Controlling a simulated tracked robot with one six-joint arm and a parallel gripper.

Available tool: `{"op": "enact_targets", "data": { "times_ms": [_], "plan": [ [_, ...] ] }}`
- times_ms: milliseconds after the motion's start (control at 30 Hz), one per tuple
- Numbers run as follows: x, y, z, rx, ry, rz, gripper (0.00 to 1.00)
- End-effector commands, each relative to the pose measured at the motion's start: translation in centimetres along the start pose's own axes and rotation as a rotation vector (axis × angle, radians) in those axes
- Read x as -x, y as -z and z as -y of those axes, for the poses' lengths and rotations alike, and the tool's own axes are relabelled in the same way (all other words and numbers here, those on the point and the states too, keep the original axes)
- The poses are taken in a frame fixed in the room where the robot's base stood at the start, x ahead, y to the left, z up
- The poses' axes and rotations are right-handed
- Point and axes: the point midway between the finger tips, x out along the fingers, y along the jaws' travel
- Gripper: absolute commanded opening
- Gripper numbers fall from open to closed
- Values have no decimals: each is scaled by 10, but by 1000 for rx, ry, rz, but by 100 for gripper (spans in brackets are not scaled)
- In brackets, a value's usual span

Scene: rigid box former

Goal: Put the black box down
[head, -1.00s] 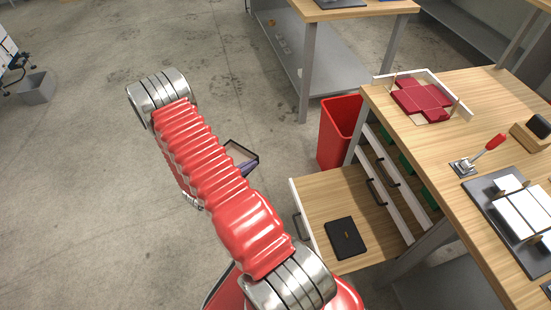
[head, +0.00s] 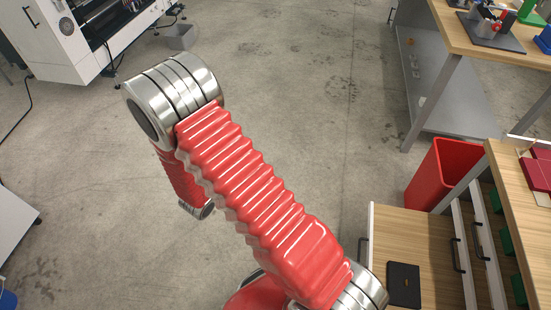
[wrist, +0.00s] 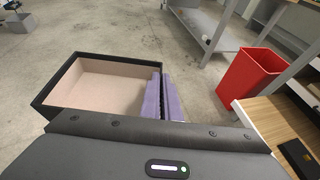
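The black box (wrist: 50,88) is an open tray with dark walls and a beige inside, seen in the wrist view at left of centre. My gripper (wrist: 163,97) has two purple fingers, one on each side of the box's right wall, and is shut on that wall. The box hangs out to the left of the fingers, apparently above the concrete floor. Its near edge is hidden by my gripper's dark body. In the head view my arm hides the box and the fingers.
A wooden drawer (head: 425,240) stands pulled out at lower right, with a flat black item (head: 404,285) in it. A red bin (head: 443,175) stands behind it. A workbench (head: 500,50) is at upper right, a white machine (head: 95,35) at upper left.

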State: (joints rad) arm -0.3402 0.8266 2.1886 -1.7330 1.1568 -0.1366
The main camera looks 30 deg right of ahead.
Motion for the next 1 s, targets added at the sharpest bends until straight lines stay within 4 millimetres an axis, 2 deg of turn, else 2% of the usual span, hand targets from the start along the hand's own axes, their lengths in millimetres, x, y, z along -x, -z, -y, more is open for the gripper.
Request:
{"op": "enact_targets", "data": {
  "times_ms": [33, 100, 300, 1000],
  "plan": [
    [15, 1, -10, 11, -31, 0, 0],
    [30, 2, -20, 22, -62, -1, 0],
    [53, 4, -32, 42, -106, -2, 0],
    [57, 6, -34, 45, -114, -2, 0]
  ]
}}
